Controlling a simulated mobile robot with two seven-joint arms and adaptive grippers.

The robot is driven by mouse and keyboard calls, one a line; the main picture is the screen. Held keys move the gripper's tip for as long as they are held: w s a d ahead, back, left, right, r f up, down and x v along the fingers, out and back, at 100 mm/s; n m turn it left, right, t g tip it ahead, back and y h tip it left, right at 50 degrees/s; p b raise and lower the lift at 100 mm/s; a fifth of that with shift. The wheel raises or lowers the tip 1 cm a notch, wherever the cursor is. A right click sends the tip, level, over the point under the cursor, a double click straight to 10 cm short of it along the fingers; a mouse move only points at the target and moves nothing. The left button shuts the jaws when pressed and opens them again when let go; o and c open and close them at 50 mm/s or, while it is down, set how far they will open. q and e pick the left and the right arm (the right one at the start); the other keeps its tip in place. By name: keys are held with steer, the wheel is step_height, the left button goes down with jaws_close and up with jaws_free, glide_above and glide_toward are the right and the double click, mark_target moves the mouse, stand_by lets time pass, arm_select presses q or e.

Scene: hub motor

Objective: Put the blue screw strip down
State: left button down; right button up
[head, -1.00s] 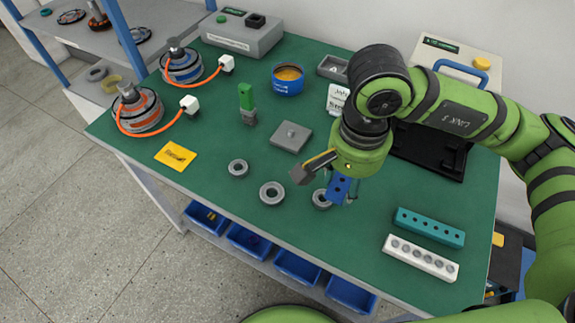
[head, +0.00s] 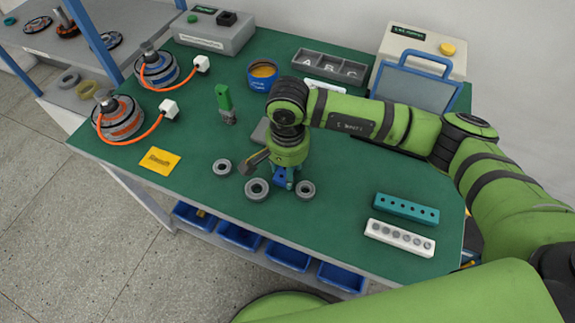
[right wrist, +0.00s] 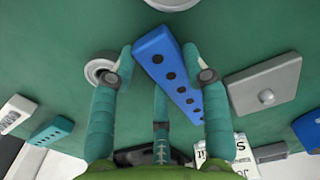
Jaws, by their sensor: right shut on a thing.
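The blue screw strip (right wrist: 163,62), a bar with a row of dark holes, sits between the teal fingers of my right gripper (right wrist: 158,52) in the right wrist view. My right gripper (head: 283,182) is shut on it low over the green table (head: 340,235). In the head view only a small part of the strip (head: 280,180) shows beneath the gripper, between two grey rings. I cannot tell whether the strip touches the table. My left gripper is out of view.
Grey rings (head: 257,189) (head: 305,190) flank the gripper; another ring (head: 222,167) lies left. A grey plate (head: 260,132) is partly hidden behind my arm. A teal strip (head: 406,208) and a white strip (head: 400,238) lie right. The front middle is clear.

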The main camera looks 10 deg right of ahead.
steer(key=shift+f, duration=0.15)
steer(key=o, duration=1.2)
